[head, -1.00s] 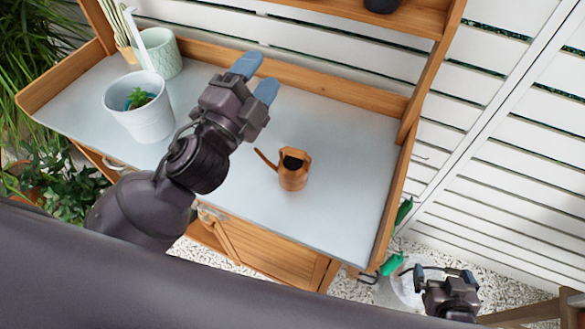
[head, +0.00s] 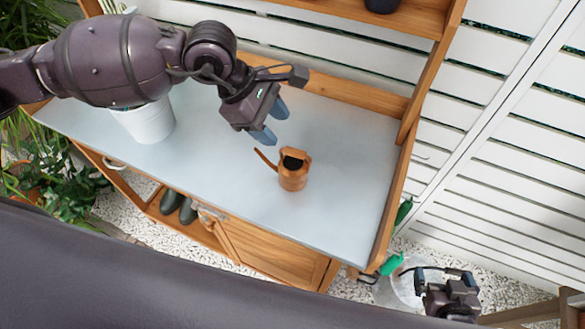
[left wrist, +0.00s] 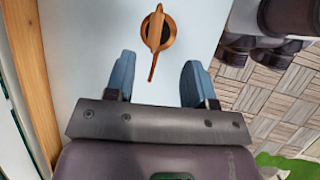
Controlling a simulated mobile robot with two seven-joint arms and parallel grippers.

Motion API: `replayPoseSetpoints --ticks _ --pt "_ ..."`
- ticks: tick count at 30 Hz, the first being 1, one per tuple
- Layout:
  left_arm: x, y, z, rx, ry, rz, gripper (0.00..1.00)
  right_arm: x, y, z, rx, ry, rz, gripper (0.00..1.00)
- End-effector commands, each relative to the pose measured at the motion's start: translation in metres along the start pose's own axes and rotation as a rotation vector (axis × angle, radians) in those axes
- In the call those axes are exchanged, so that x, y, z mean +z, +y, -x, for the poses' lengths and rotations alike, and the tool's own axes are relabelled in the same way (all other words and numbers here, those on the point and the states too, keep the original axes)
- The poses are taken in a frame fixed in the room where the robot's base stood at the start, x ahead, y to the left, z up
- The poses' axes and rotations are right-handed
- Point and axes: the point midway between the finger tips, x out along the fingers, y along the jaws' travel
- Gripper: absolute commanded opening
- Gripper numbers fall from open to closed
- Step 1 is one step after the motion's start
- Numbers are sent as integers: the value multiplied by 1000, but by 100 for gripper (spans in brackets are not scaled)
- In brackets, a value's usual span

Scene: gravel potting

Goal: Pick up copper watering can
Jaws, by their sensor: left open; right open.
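The copper watering can (head: 293,178) stands upright on the grey top of the potting bench (head: 345,215), its spout pointing up and to the left in the head view. My left gripper (head: 270,124) is open and empty, above the bench and just up and left of the can, apart from it. In the left wrist view the can (left wrist: 155,42) is seen from above, ahead of the open blue fingers (left wrist: 160,82), with its spout toward them. My right gripper (head: 452,283) is low at the bottom right, away from the bench; its fingertips are hard to make out.
A white pot (head: 148,121) stands on the left of the bench, partly behind my left arm. A wooden back rail and side board edge the bench. A translucent bucket (head: 396,285) stands near my right gripper. The bench around the can is clear.

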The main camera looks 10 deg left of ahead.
Motion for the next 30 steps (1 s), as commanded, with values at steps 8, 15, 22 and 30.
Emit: replayPoseSetpoints --ticks 8,15,22,30 --pt "-13 5 -20 6 66 -22 50 -7 0 -3 -2 11 2 100" --pt "-15 5 -48 7 64 -20 50 -10 -1 -4 -3 16 2 100" --pt "-15 5 -63 7 62 -20 50 -12 0 -1 -2 14 1 100" --pt "-18 5 -97 8 62 -19 50 -11 1 6 0 4 -2 100"
